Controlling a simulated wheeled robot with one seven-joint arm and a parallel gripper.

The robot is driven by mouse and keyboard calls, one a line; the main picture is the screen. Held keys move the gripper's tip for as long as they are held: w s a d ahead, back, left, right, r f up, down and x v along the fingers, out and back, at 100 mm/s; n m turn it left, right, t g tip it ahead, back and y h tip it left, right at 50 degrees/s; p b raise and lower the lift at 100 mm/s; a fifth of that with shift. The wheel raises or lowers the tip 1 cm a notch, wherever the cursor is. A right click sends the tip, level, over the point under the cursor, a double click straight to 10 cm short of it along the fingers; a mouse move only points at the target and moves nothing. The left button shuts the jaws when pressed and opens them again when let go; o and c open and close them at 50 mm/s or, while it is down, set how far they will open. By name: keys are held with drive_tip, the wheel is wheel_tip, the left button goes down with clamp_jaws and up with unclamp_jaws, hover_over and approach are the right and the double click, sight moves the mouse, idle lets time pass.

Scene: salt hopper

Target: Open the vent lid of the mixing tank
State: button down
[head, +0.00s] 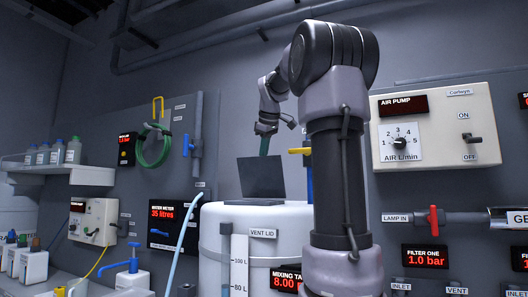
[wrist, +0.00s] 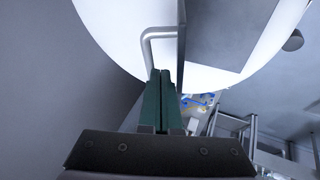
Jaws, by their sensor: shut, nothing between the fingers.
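The white mixing tank (head: 212,218) stands in the middle of the head view, and its round white top (wrist: 112,30) fills the upper wrist view. The vent lid (head: 262,177) is a dark grey panel standing raised, close to upright, on the tank top above its "VENT LID" label. In the wrist view the lid (wrist: 210,35) shows nearly edge-on, with a bent metal handle (wrist: 146,42) at its left face. My gripper (head: 264,147) is behind the lid, its lower fingers hidden there. In the wrist view my gripper (wrist: 167,72) is shut and empty, its green fingertips close to the handle and lid; contact is unclear.
A yellow-handled valve (head: 300,151) is just right of the lid, partly behind my arm. The air pump panel (head: 436,120) is on the right wall. A light blue hose (head: 185,235) and level gauge (head: 239,265) are at the tank's left and front.

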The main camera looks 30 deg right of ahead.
drive_tip(key=shift+w+d+r, duration=0.1)
drive_tip(key=shift+w+d, duration=0.8)
drive_tip(key=shift+d, duration=0.25)
